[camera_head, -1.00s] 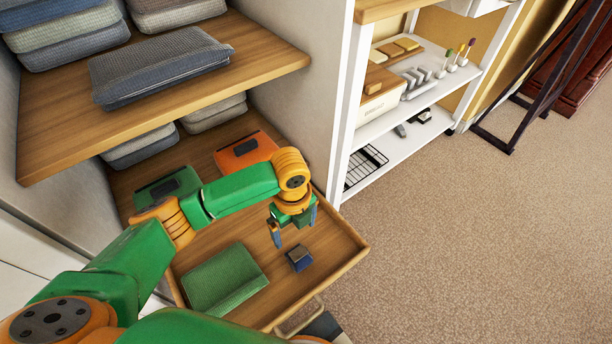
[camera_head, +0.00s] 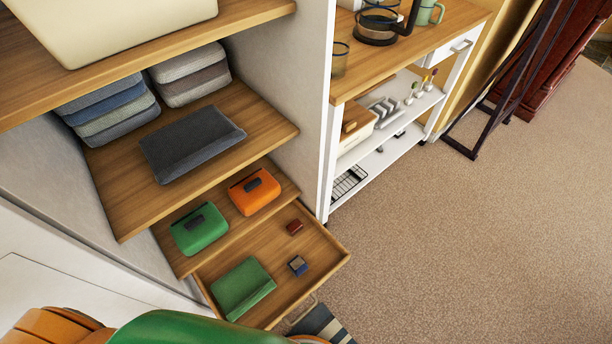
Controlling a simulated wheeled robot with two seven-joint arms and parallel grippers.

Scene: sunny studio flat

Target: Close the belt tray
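The belt tray (camera_head: 321,278) is a shallow wooden tray at the bottom of the wardrobe, pulled out from under the lowest shelf. A folded green cloth (camera_head: 242,288) lies in its left part. A small blue item (camera_head: 298,265) and a small dark red item (camera_head: 295,227) lie to the right of the cloth, apart from each other. A thin handle (camera_head: 302,309) shows at the tray's front. Green and orange parts of my own arms fill the bottom left. Neither gripper shows.
The shelf above the tray holds a green pouch (camera_head: 200,229) and an orange pouch (camera_head: 254,191). Higher up lies a dark folded cloth (camera_head: 190,142). A white trolley (camera_head: 398,136) stands right of the wardrobe. A striped cloth (camera_head: 320,323) shows near the tray's front. Carpet at right is clear.

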